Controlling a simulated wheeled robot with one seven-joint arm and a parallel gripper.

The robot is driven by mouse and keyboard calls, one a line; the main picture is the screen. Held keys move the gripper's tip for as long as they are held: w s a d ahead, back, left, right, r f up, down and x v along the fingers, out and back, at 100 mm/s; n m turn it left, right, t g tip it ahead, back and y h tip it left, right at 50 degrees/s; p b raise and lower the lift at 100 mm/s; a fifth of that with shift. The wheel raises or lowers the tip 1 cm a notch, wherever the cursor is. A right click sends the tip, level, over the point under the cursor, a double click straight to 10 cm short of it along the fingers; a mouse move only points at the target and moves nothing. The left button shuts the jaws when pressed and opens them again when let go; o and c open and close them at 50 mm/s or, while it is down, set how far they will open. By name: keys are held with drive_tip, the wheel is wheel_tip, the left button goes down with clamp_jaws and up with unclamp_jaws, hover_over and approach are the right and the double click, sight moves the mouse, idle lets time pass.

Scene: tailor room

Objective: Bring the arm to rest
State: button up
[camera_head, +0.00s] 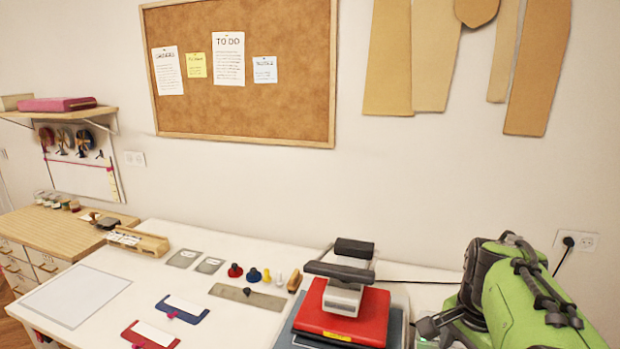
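My arm (520,300), green with dark joints and hoses, fills the lower right corner of the head view. It is over or in front of the right end of the white table (230,240), to the right of the red heat press (340,313). Its lower part runs out of the picture. A small dark part shows at its left side, close to the press's right edge. I cannot make out any gripper fingers, and I see nothing held.
The press has a raised dark handle. Stamps (254,274), a metal plate (248,296), and blue (182,309) and red (150,336) holders lie on the table. A white sheet (76,295) lies left. A wooden drawer cabinet (60,232) adjoins. A corkboard (240,70) hangs behind.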

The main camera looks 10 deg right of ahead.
drive_tip(key=s+a+n+t, duration=0.2)
drive_tip(key=s+a+n, duration=0.3)
drive_tip(key=a+n, duration=0.3)
drive_tip(key=s+a+r+n+t+y, duration=0.1)
drive_tip(key=s+a+n+t, duration=0.1)
drive_tip(key=s+a+n, duration=0.3)
drive_tip(key=a+n, duration=0.3)
drive_tip(key=a, duration=0.3)
drive_tip(key=shift+s+a, duration=0.15)
drive_tip(key=shift+a, duration=0.2)
